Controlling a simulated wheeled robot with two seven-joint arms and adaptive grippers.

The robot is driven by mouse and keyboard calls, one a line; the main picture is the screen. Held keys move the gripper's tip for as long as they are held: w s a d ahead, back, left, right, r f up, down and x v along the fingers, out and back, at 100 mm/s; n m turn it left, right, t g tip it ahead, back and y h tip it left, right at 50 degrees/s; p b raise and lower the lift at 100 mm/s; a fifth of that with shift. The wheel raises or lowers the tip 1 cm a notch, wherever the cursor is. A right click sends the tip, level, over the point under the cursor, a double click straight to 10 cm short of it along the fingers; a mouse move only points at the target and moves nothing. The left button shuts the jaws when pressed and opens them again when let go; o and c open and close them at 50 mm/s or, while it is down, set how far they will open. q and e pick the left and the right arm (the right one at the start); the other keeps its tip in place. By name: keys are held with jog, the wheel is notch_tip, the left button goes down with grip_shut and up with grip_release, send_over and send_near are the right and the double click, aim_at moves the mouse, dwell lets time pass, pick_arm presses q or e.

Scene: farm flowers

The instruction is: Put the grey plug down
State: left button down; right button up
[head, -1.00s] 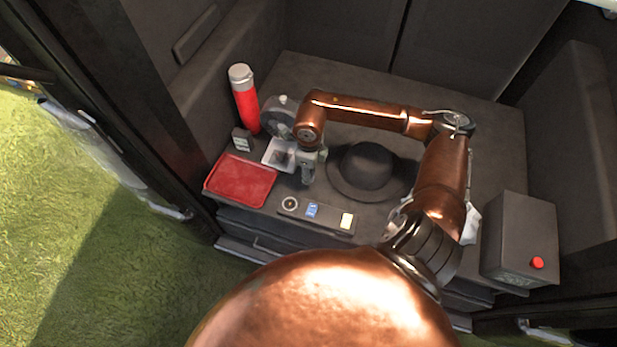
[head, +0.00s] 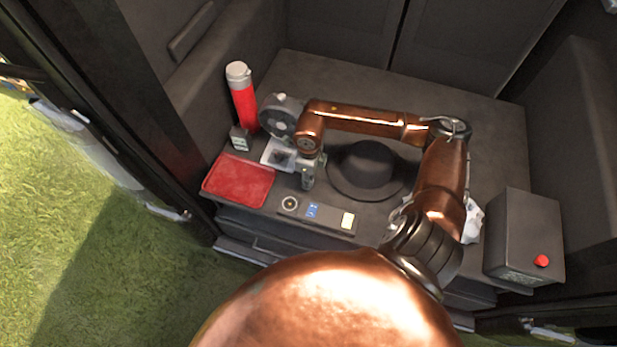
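My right arm reaches in from the right, and its gripper (head: 308,178) points down between the red tray and the black hat, just behind the dark panel. The gripper is small and seen from above, so I cannot tell whether its fingers are open or shut. I cannot clearly make out the grey plug; the small grey shape at the fingertips may be gripper or plug. My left gripper is not in view.
A red tray (head: 238,181), a dark panel (head: 330,220), a black hat (head: 366,172), a red bottle (head: 244,105), a small grey box (head: 240,138) and a round grey device (head: 280,118) crowd the surface. A dark box with a red button (head: 541,261) stands right.

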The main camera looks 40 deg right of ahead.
jog(key=o, duration=0.4)
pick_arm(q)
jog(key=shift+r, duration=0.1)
pick_arm(e)
jog(key=shift+r, duration=0.1)
jog(key=shift+r+p, duration=0.3)
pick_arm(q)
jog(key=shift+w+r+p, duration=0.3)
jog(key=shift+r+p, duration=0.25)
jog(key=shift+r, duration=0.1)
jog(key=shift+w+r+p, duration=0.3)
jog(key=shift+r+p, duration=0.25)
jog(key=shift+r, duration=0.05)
pick_arm(e)
notch_tip(320, 180, up, 12)
jog(key=shift+r, duration=0.25)
